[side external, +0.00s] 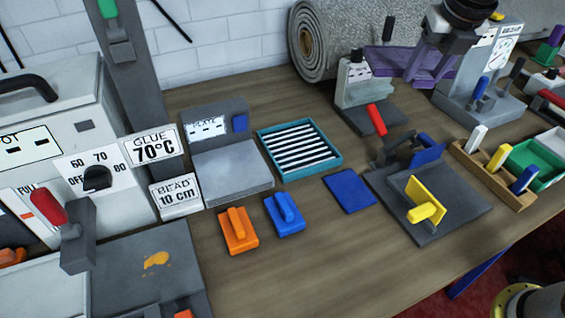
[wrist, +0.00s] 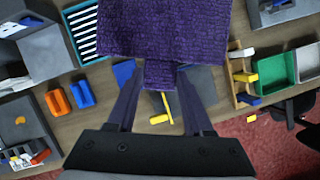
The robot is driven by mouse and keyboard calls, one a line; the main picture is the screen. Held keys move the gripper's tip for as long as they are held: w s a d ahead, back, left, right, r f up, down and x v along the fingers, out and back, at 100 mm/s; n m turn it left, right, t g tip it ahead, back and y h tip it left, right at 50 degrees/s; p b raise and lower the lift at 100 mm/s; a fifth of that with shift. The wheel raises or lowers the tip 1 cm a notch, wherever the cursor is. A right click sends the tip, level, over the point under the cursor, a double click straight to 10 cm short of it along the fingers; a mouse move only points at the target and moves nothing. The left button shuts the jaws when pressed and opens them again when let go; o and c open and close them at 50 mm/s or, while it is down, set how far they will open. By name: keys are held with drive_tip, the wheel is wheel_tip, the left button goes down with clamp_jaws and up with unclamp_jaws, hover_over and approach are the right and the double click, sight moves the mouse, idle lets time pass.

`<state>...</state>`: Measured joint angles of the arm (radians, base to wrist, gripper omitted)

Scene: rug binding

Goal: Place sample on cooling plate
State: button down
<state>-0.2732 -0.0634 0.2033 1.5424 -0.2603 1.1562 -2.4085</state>
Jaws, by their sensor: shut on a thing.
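My gripper (wrist: 160,88) is shut on the tab of a purple woven sample (wrist: 165,28). The sample spreads out flat beyond the fingertips. In the side external view, my gripper (side external: 416,66) and the sample (side external: 384,60) are at the back, in front of the grey roll and apparently above the table. A grey unit with a flat top (side external: 232,176) and a partly readable sign ending in "LATE" stands left of centre. It also shows in the wrist view (wrist: 45,52). The sample is well to the right of this plate, not touching it.
A teal tray with black and white stripes (side external: 262,141) sits right of the grey plate. Orange (side external: 238,240) and blue (side external: 284,222) handled blocks lie in front. A fixture with a yellow handle (side external: 425,212), a clamp with a red handle (side external: 376,119) and a green bin (side external: 535,160) stand right.

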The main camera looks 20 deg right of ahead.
drive_tip(key=w+a+n, duration=0.1)
drive_tip(key=w+a, duration=0.6)
drive_tip(key=a, duration=0.4)
drive_tip(key=n+y, duration=0.2)
drive_tip(key=n, duration=0.1)
hover_over(237, 181)
drive_tip(key=s+d, duration=0.2)
drive_tip(key=s, duration=0.3)
wheel_tip(237, 181, down, 9)
drive_tip(key=f, duration=1.2)
drive_tip(key=shift+w+d+f, duration=0.15)
drive_tip(key=shift+w, duration=0.05)
drive_tip(key=shift+w+f, duration=0.15)
drive_tip(key=shift+f, duration=0.05)
drive_tip(key=shift+w+a+f, duration=0.1)
drive_tip(key=shift+w+a, duration=0.5)
drive_tip(key=shift+w, duration=0.2)
drive_tip(key=shift+w+a, duration=0.6)
drive_tip(key=shift+w, duration=0.2)
drive_tip(key=shift+s+f, duration=0.1)
drive_tip(key=shift+f, duration=0.35)
drive_tip(key=shift+f, duration=0.15)
drive_tip(key=shift+c, duration=1.5)
unclamp_jaws()
